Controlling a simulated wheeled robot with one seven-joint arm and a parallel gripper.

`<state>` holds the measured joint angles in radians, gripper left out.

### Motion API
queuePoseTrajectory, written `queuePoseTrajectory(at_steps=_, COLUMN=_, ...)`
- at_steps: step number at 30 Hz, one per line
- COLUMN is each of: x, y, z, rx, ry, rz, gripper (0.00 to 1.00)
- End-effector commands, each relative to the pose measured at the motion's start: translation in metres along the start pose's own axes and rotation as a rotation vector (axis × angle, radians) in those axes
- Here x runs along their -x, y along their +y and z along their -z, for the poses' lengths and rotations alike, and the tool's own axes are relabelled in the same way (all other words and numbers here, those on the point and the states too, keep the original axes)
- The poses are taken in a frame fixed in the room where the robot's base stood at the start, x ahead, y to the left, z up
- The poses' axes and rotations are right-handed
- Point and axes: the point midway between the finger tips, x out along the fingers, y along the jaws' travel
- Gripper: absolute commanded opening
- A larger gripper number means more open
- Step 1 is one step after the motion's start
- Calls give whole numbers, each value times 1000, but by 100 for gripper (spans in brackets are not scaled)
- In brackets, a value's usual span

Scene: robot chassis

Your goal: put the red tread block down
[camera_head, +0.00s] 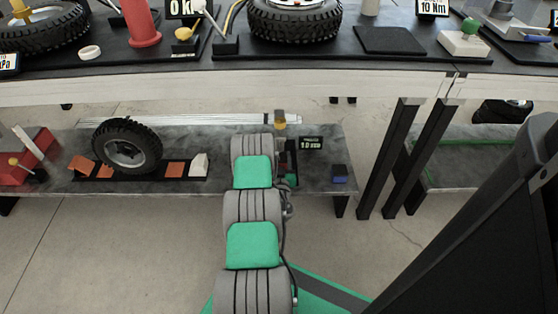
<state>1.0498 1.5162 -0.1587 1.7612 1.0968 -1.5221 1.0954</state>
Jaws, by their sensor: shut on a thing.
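My grey and green arm (252,205) reaches up the picture to the lower grey bench. Its far end covers part of the bench top, and I cannot make out my gripper's fingers behind it. I cannot pick out a red tread block in the grasp. Several orange-red blocks (173,169) lie along a black strip on the bench, around an upright tyre (127,146). Whether one of these is the tread block, I cannot tell.
A white block (199,165) stands at the strip's right end. A small dark and blue block (339,174) and a black display (311,143) are right of my arm. A red box (28,165) stands far left. The upper table (300,71) overhangs the bench's back.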

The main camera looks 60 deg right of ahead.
Motion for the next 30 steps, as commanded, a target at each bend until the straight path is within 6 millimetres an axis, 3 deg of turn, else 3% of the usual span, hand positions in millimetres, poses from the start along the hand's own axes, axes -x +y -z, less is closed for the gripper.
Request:
queuePoseTrajectory(at_steps=19, x=0, y=5, z=-9, rx=0, ry=0, rz=-8, gripper=5)
queuePoseTrajectory(at_steps=20, x=0, y=5, z=-9, rx=0, ry=0, rz=-8, gripper=52)
queuePoseTrajectory(at_steps=27, x=0, y=5, z=-8, rx=0, ry=0, rz=-8, gripper=72)
queuePoseTrajectory(at_steps=30, x=0, y=5, z=-8, rx=0, ry=0, rz=-8, gripper=72)
